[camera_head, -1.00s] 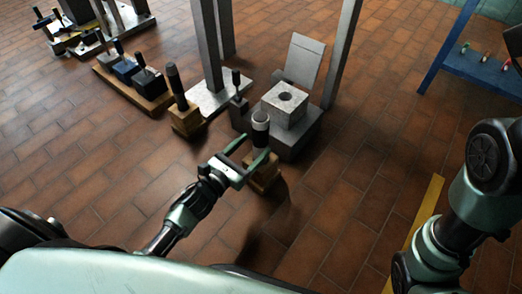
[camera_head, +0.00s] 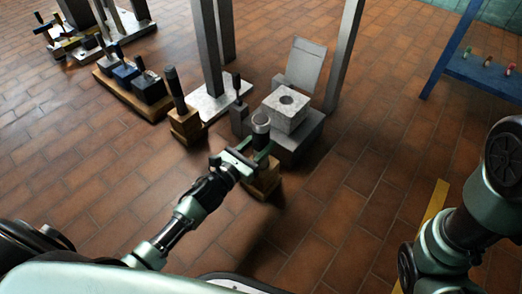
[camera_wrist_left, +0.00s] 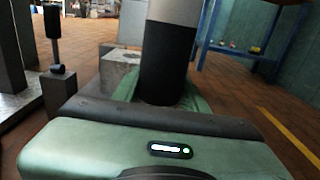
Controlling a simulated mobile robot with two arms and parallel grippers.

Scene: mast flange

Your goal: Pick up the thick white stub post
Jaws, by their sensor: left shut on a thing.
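The thick stub post (camera_head: 261,126) stands upright above a wooden block (camera_head: 264,180) in the head view. It has a pale upper part and a dark lower part. In the left wrist view its dark lower part (camera_wrist_left: 167,62) and pale top rise right behind the jaw body. My left gripper (camera_head: 258,153) is shut on the post, with green fingers on either side of it. Whether the post's foot touches the block is hidden by the gripper. My right gripper is outside the views; only my right arm shows at the right edge.
A grey block with a round hole (camera_head: 287,109) sits on a dark base just behind the post. Wooden block with black-handled tool (camera_head: 184,122) stands to the left. Metal uprights (camera_head: 345,50) rise behind. A blue bench (camera_head: 485,75) is far right. Floor in front is clear.

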